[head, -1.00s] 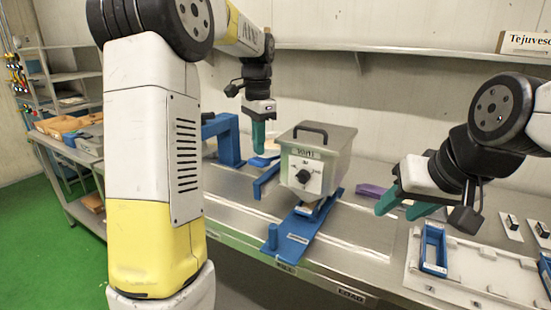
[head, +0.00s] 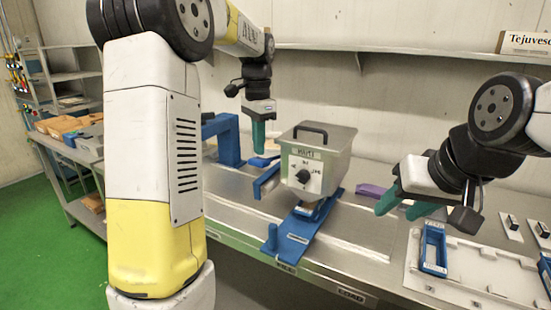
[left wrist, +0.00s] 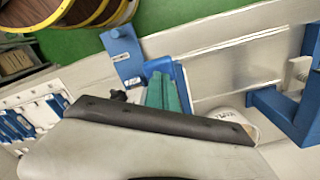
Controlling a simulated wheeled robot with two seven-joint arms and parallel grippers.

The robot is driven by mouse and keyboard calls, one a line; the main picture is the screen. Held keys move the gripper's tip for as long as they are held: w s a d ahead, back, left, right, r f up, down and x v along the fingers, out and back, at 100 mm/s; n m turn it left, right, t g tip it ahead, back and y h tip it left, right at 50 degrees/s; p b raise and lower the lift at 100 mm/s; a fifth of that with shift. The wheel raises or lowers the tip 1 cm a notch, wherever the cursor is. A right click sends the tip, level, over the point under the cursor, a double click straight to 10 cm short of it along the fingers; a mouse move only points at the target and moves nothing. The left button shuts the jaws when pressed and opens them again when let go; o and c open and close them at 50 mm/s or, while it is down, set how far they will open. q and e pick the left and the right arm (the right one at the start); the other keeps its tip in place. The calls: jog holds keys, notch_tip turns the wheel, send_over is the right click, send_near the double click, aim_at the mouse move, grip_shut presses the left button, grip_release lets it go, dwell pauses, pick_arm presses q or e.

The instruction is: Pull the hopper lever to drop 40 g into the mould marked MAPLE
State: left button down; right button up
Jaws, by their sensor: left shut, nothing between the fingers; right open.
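The grey hopper (head: 318,150) has a dark top handle and a dial on its front, and stands over a long blue base (head: 292,240) on the steel bench. A blue bar (head: 266,181) lies just left of the hopper; I cannot tell if it is the lever. My left gripper (head: 258,140) is shut and empty, pointing down behind and left of the hopper, apart from it. Its teal fingers also show in the left wrist view (left wrist: 164,92). My right gripper (head: 398,209) is open and empty, right of the hopper. No MAPLE mark is readable.
A blue frame (head: 433,250) sits on a pale tray (head: 470,268) at the right. A purple block (head: 371,192) lies behind my right gripper. A blue bracket (head: 224,138) stands left of my left gripper. A white cup (left wrist: 237,124) shows in the left wrist view.

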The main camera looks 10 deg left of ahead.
aim_at(259, 159)
pick_arm(q)
jog(key=shift+f, duration=3.2)
jog(key=shift+r, duration=5.05)
